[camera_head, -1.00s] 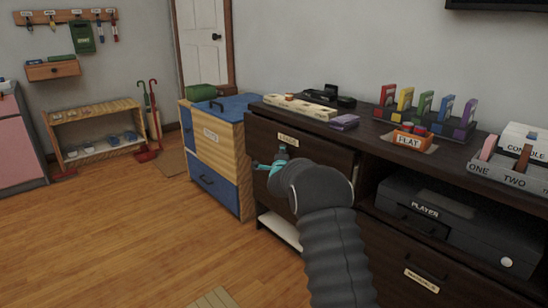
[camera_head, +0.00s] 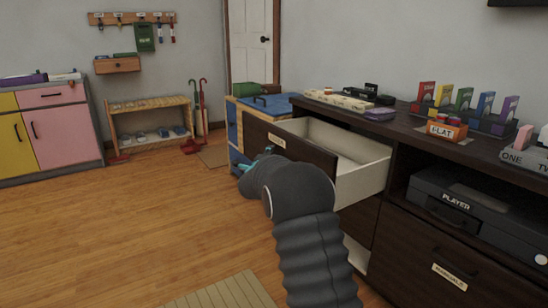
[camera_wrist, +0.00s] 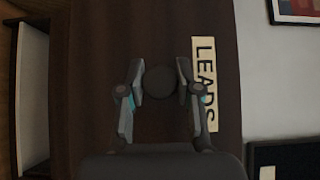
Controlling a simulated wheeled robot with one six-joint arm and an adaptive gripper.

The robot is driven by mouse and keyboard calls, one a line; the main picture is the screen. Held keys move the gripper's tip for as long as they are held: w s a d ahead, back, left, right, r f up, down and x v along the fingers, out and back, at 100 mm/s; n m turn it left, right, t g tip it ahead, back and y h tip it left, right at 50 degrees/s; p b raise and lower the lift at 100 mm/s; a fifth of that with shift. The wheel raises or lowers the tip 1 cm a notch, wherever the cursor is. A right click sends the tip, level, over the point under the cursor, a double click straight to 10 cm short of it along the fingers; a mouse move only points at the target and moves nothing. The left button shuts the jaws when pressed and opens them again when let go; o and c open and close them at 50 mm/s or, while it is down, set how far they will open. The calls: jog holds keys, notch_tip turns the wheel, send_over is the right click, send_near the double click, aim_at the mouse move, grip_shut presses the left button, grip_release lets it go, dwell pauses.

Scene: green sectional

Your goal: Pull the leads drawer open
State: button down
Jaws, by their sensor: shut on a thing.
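The leads drawer (camera_head: 306,156) in the dark wood cabinet stands well open, its pale inside (camera_head: 350,150) showing and no contents visible in the part I see. Its front carries a "LEADS" label, which reads sideways in the wrist view (camera_wrist: 204,82). A dark round knob (camera_wrist: 160,82) on the drawer front sits between the fingers of my gripper (camera_wrist: 160,100). My gripper is shut on this knob. In the head view my gripper (camera_head: 258,160) is at the drawer front, with the knob hidden behind it.
The cabinet top holds a white-and-black device row (camera_head: 345,101), coloured upright holders (camera_head: 465,108) and an orange "FLAT" box (camera_head: 447,128). A black player (camera_head: 470,213) sits on the shelf at right. A blue-topped cabinet (camera_head: 275,104) stands behind the drawer. Wooden floor at left is clear.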

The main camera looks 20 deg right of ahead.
jog(key=shift+s+a+f, duration=0.2)
jog(key=shift+s+a, duration=0.1)
jog(key=shift+a, duration=0.2)
jog(key=c, duration=0.8)
grip_release()
jog(key=shift+a+r, duration=0.15)
jog(key=shift+a, duration=0.1)
jog(key=v, duration=1.2)
